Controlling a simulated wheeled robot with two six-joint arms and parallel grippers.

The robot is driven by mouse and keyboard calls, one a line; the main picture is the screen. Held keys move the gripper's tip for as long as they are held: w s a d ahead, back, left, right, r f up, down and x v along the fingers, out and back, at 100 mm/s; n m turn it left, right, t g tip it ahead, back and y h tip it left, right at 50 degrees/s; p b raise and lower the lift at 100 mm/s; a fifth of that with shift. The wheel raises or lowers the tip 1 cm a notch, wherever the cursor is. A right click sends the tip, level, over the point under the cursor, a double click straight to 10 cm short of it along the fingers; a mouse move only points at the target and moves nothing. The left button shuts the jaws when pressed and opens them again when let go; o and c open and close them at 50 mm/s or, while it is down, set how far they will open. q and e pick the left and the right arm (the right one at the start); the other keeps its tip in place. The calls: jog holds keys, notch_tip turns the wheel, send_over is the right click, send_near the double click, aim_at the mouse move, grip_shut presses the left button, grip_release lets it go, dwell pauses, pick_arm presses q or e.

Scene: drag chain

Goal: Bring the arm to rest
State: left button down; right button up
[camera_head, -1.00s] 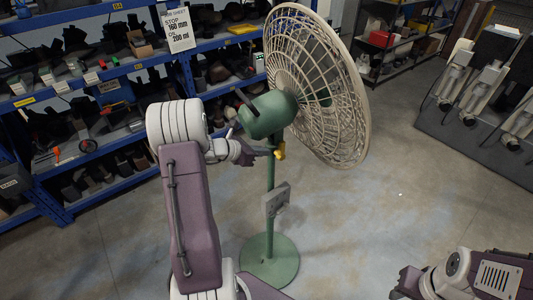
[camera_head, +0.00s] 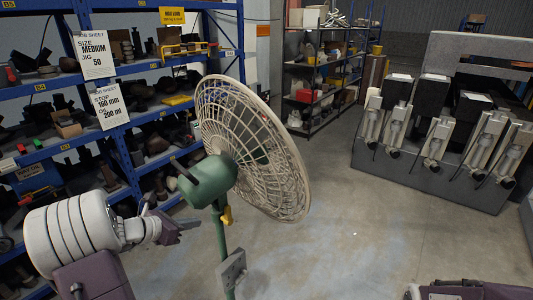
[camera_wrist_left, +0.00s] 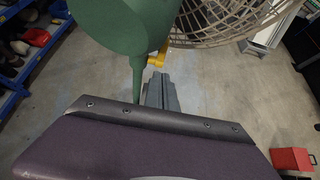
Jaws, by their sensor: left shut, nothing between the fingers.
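My left gripper (camera_head: 190,225) is shut and empty at the lower left of the head view. It is left of the green fan post and the yellow clamp (camera_head: 226,215), with a visible gap between. In the left wrist view my left gripper (camera_wrist_left: 162,91) shows its grey fingers together, close to the yellow clamp in the picture. The pedestal fan (camera_head: 207,181) has a green motor body and a beige wire cage (camera_head: 255,145); its foot is out of view. Only a part of my right arm shows at the bottom right; its gripper is out of frame.
A blue shelf (camera_head: 125,185) with parts and job sheets stands behind at the left. A dark rack (camera_head: 310,130) is at the back. A grey stand (camera_head: 430,180) with several metal devices is at the right. The floor (camera_head: 370,245) between is clear.

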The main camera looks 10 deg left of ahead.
pick_arm(q)
jog(key=s+d+f+m+g+h+b, duration=0.1)
jog(key=d+f+m+g+h+b, duration=0.2)
jog(key=d, duration=0.8)
jog(key=s+d+f+m+g+b, duration=0.1)
jog(key=d+f+m+g+b, duration=0.3)
jog(key=d, duration=0.6)
jog(key=s+d+f+m+g+y+b, duration=0.25)
jog(key=s+d+f+m, duration=0.45)
jog(key=s+m, duration=0.4)
jog(key=s+a+f+m+y, duration=0.4)
jog(key=a+m, duration=0.5)
jog(key=m, duration=0.4)
jog(key=shift+s+f+y, duration=0.15)
jog(key=shift+f+y, duration=0.3)
jog(key=shift+f, duration=0.1)
